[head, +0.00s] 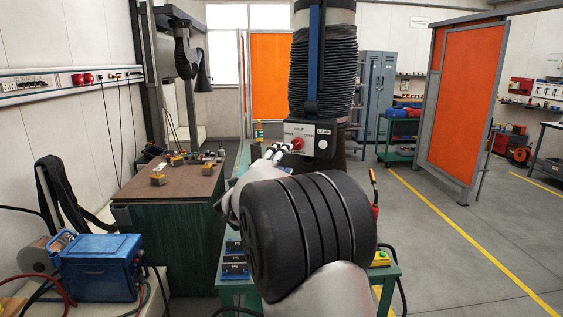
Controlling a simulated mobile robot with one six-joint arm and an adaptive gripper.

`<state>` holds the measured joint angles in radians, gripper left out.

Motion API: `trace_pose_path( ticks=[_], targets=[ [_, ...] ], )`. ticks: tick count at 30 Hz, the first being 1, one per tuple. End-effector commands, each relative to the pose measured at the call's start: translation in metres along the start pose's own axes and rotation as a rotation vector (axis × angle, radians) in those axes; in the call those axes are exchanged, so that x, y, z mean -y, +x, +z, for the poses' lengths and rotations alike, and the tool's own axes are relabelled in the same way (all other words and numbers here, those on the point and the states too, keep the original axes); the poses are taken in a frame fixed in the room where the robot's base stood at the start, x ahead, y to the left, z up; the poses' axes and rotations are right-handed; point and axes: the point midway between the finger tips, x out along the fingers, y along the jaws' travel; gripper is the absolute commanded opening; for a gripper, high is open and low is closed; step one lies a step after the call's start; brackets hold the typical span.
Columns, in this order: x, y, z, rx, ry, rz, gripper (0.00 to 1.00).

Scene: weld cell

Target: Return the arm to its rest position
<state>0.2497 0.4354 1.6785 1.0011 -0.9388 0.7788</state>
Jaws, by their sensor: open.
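My arm reaches forward from the bottom of the head view, and its large black joint and pale links fill the middle. My gripper (274,151) shows small beyond that joint, with light and dark fingers that look apart. I see nothing held in it. It appears close to the left side of a grey control box (310,138) with a red button; I cannot tell whether they touch. My own joint hides part of the wrist and much of the green table (232,287) below.
A brown-topped workbench (135,187) with small parts stands at left, under an extraction arm (186,52). A blue welding unit (98,265) sits at lower left. A black bellows column (345,60) rises behind the control box. Open floor (450,265) lies right, before an orange screen (466,105).

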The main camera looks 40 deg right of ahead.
Motion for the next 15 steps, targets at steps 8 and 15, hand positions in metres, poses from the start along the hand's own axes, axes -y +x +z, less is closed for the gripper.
trace_pose_path(
  ticks=[8, 15],
  targets=[
    [0.000, 0.000, 0.000, 0.000, 0.000, 0.000, 0.52],
    [0.023, -0.038, 0.037, 0.213, -0.117, 0.038, 0.52]
  ],
)
